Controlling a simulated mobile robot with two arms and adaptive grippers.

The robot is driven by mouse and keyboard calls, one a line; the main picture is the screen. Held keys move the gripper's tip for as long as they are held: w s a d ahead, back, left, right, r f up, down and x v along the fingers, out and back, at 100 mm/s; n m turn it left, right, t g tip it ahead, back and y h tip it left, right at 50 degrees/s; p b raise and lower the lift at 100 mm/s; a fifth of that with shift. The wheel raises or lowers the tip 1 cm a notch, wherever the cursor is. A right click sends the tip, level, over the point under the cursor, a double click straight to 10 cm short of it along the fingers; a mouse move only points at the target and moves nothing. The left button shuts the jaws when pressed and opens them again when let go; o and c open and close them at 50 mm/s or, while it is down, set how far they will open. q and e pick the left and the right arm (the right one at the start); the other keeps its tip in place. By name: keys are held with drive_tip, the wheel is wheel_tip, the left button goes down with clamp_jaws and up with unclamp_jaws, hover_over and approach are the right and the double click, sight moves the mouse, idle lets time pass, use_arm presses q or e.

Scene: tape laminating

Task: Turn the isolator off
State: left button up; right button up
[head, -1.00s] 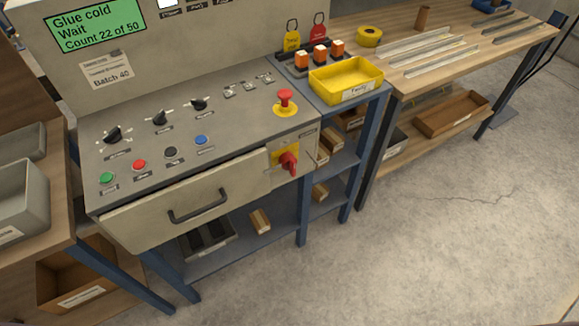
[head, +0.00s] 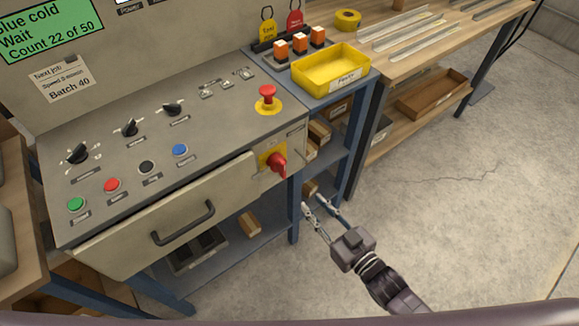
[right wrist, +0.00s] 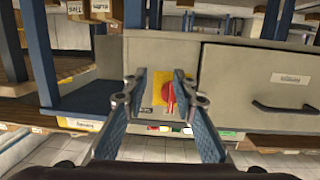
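The isolator is a red rotary handle (head: 278,166) on a yellow plate (head: 266,154), on the front of the grey machine at the right of its drawer. In the right wrist view the red handle (right wrist: 169,93) shows between my fingers, beyond their tips. I cannot tell its exact setting. My right gripper (head: 314,204) is open and empty, in front of the machine, below and to the right of the isolator in the head view and apart from it. In the right wrist view my gripper's fingertips (right wrist: 160,72) stand apart. My left gripper is out of view.
A red emergency button (head: 267,94) stands on the panel above the isolator. The drawer handle (head: 183,223) sticks out to the left. A blue-framed shelf with a yellow tray (head: 330,72) stands close at the right. The floor (head: 470,200) at the right is open.

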drive_tip(key=y, duration=0.2)
approach(285, 170)
drive_tip(key=a, duration=0.1)
drive_tip(key=shift+n+t, duration=0.3)
drive_tip(key=shift+t, duration=0.1)
drive_tip(key=x, duration=0.8)
drive_tip(key=shift+w+d+f+p, duration=0.15)
drive_tip(key=shift+f+p, duration=0.15)
clamp_jaws()
